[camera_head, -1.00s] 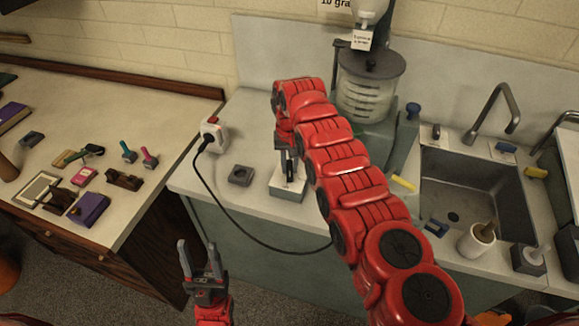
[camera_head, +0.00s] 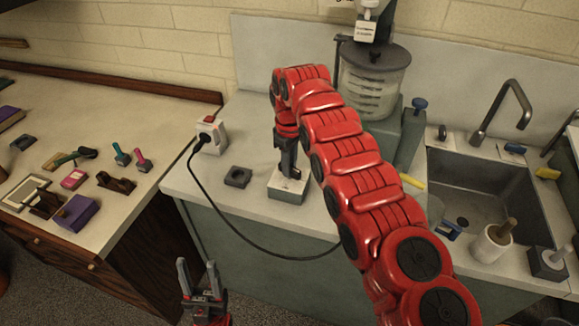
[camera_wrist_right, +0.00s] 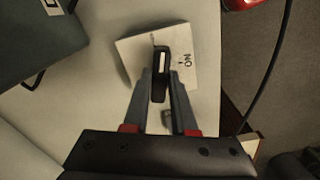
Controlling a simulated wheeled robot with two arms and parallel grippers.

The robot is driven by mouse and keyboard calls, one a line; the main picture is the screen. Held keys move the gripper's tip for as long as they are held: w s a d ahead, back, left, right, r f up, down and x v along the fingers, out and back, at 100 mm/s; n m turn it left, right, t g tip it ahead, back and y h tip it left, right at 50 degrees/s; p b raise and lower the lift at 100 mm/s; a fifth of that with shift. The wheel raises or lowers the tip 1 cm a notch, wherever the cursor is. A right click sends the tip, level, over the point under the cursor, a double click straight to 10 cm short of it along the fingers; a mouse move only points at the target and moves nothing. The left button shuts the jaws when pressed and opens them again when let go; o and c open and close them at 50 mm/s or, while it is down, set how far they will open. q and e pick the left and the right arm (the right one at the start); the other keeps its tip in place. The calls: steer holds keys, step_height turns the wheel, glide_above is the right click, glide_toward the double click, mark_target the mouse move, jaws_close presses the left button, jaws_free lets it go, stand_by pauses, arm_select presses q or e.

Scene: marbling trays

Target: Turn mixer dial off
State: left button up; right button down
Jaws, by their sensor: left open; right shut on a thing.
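The mixer dial is a dark lever-like knob (camera_wrist_right: 161,68) with a pale pointer line. It sits on a small white box (camera_head: 287,194) at the counter's front, below the mixer. In the right wrist view the box (camera_wrist_right: 129,50) has an "ON" label, upside down, to the right of the knob. My right gripper (camera_head: 289,173) points down over the box; in its wrist view its fingers (camera_wrist_right: 160,88) are closed on the knob from both sides. In the head view the fingers largely hide the knob. My left gripper (camera_head: 199,279) is open and empty, low in front of the counter.
The mixer (camera_head: 373,82) stands behind my right arm. A dark square block (camera_head: 237,177) lies left of the box. A wall-side socket with a red switch (camera_head: 209,136) has a black cable looping down the counter front. A sink (camera_head: 470,190) is at right.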

steer(key=shift+n, duration=1.7)
steer(key=c, duration=0.7)
jaws_free()
step_height(320, 180, up, 3)
steer(key=shift+a+f, duration=0.1)
step_height(320, 180, up, 15)
steer(key=p, duration=1.4)
steer(key=shift+f, duration=0.15)
steer(key=shift+f, duration=0.1)
